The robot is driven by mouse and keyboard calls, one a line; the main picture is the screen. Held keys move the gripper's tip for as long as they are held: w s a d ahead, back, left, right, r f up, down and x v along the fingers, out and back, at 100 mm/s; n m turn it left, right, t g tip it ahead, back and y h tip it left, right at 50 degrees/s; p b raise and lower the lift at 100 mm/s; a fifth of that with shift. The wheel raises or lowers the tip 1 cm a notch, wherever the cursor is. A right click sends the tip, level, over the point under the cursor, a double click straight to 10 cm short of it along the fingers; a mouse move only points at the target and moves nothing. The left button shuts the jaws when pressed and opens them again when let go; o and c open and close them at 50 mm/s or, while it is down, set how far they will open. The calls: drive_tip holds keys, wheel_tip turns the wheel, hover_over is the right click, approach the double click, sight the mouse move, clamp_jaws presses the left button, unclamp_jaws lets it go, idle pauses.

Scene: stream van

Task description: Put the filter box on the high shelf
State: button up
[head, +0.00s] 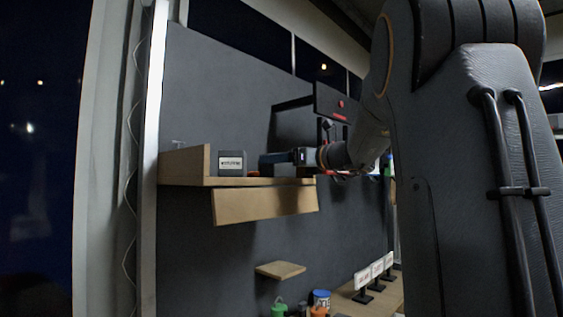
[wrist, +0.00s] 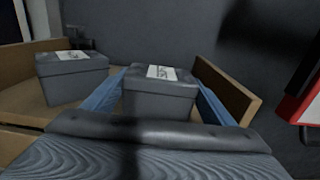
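A grey box with a white label (head: 232,163) sits on the high wooden shelf (head: 250,182) in the head view. Two labelled grey boxes show in the wrist view: one at the left (wrist: 72,78) and one in the middle (wrist: 160,98). The label print is too small to read, so I cannot tell which is the filter box. My gripper (head: 264,160) is level with the shelf top, right of the box in the head view. In the wrist view its blue fingers (wrist: 161,85) flank the middle box. I cannot tell whether they press on it.
A wooden board (wrist: 226,90) stands right of the fingers. A black panel with a red mark (head: 338,103) is on the wall to the right. A small lower shelf (head: 280,270) is below, with small containers (head: 320,300) and sign stands (head: 375,275) near the bench.

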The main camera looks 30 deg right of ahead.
drive_tip(key=o, duration=0.4)
drive_tip(key=shift+r, duration=0.2)
drive_tip(key=b+v, duration=0.5)
drive_tip(key=v, duration=0.7)
